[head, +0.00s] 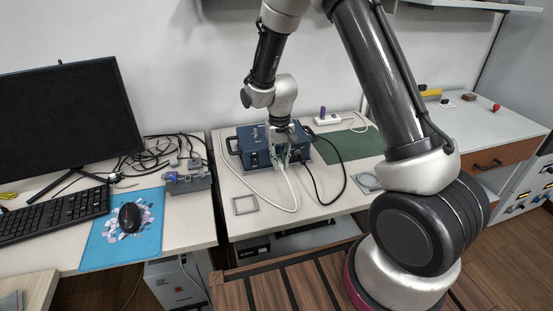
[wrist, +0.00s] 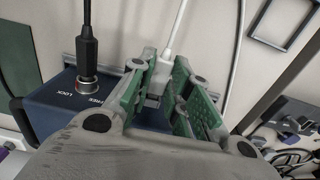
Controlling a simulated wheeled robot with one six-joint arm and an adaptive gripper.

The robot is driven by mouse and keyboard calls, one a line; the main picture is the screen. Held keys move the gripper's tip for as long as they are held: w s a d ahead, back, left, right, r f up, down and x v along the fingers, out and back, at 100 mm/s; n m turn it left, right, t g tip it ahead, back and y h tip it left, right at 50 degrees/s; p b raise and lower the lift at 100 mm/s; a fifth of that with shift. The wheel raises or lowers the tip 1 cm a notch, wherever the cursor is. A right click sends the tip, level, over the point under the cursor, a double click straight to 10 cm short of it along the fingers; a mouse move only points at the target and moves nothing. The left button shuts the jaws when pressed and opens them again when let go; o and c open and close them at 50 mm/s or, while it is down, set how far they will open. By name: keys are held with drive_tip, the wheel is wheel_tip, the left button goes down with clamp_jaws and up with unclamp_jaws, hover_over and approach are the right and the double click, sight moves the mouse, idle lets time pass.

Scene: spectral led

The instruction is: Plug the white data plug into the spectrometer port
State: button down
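The spectrometer appears to be the blue box (head: 259,158) with handles at the back of the middle bench; its blue casing also shows in the wrist view (wrist: 60,107). My gripper (head: 284,158) is down at its front face. In the wrist view, my gripper's green-padded fingers (wrist: 165,68) close on both sides of the white data plug (wrist: 160,76), with no clear gap. A white cable (wrist: 179,28) runs up from the plug. The port is hidden behind the plug and fingers; I cannot tell whether the plug is seated.
A black plug (wrist: 87,52) stands in a connector marked FREE and LOCK (wrist: 88,86), beside my fingers. Its black cable (head: 341,190) loops over the bench. A grey square frame (head: 245,205) lies in front. A green mat (head: 345,145) is to the right, a small grey device (head: 187,180) to the left.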

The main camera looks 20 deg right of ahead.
drive_tip(key=c, duration=1.3)
unclamp_jaws()
drive_tip(key=shift+w, duration=0.2)
drive_tip(key=shift+o, duration=0.2)
drive_tip(key=shift+r, duration=0.1)
wheel_tip(320, 180, up, 12)
